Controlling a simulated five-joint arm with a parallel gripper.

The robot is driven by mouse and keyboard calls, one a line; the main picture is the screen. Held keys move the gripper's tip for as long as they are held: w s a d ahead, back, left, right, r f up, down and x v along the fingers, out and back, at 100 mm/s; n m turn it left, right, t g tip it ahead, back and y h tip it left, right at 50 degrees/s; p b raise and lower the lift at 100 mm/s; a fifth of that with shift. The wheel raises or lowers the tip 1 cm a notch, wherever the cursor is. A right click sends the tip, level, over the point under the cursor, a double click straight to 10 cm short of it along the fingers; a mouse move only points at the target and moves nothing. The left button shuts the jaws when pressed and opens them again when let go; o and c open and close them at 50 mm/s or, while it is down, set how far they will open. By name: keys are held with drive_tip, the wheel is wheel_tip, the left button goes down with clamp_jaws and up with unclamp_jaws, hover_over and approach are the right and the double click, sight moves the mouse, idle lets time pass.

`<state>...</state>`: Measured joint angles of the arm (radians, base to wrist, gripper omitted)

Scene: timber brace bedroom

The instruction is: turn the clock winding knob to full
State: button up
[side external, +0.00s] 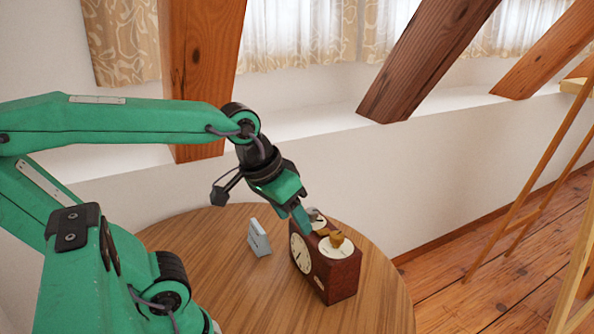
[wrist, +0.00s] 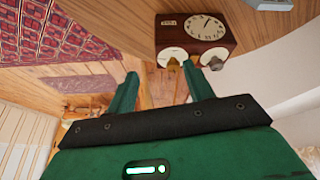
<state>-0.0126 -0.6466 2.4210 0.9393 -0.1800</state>
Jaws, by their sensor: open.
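A dark red-brown wooden clock (side external: 341,277) stands on the round table, with a cream face on its front; it also shows in the wrist view (wrist: 195,38). Its top carries two pale dials. A brass-coloured knob (side external: 336,239) sits on the nearer dial, and a grey knob (side external: 316,214) on the farther one. In the wrist view the brass knob (wrist: 173,64) and grey knob (wrist: 215,63) appear either side of the right fingertip. My gripper (side external: 304,222) is open and empty, just above the clock's top; its fingers are spread in the wrist view (wrist: 160,70).
A small pale upright object (side external: 258,238) stands on the wooden table (side external: 210,250) to the left of the clock. Slanted timber beams (side external: 425,50) rise behind, by the white wall ledge. A wooden easel-like frame (side external: 530,200) stands at the right, off the table.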

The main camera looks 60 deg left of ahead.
drive_tip(key=w+a+n+g, duration=0.1)
drive_tip(key=w+n+g, duration=0.1)
drive_tip(key=w+n, duration=0.45)
drive_tip(key=n+g, duration=0.3)
drive_tip(key=n, duration=0.4)
approach(337, 235)
drive_tip(key=shift+s+d+f, duration=0.1)
drive_tip(key=shift+s+f, duration=0.1)
drive_tip(key=shift+s, duration=0.15)
drive_tip(key=shift+w+f+n, duration=0.2)
drive_tip(key=shift+w+n, duration=0.2)
drive_tip(key=shift+n, duration=0.25)
drive_tip(key=shift+f, duration=3.95)
drive_tip(key=c, duration=1)
